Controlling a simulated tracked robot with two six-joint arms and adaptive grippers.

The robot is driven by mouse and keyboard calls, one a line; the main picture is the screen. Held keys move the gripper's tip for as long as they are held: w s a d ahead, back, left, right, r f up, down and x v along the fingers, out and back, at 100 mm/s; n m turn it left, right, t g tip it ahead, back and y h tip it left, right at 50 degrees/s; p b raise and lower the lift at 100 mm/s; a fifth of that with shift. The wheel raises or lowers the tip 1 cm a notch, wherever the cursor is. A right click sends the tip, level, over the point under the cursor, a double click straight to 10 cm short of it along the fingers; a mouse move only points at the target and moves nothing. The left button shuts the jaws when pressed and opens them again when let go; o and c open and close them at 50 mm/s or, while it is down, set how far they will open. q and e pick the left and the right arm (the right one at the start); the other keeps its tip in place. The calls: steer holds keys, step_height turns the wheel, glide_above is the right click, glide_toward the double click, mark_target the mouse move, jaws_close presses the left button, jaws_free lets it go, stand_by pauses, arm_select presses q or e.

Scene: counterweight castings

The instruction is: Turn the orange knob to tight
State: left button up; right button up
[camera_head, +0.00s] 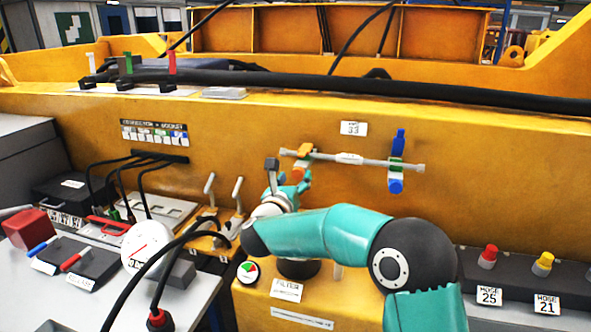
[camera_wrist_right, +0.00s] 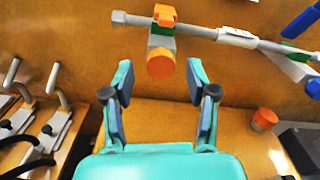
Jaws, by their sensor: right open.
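The orange knob (camera_head: 299,174) is a round disc below a grey horizontal bar on the yellow wall. A small orange block (camera_head: 304,150) sits above it, with green and grey parts between. In the right wrist view the knob (camera_wrist_right: 160,64) shows its round face, beyond the fingertips and between their lines. My right gripper (camera_head: 291,185) is just below and in front of the knob. In the wrist view its two fingers (camera_wrist_right: 160,85) stand apart with nothing between them. No contact with the knob shows. No readable tight mark shows. My left gripper is out of sight.
Two levers (camera_head: 237,190) stand left of my right gripper. A black hose (camera_head: 330,85) runs above. An orange-red cap (camera_wrist_right: 265,118) sits below right in the wrist view.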

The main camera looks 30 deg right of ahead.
steer(key=shift+x, duration=1.05)
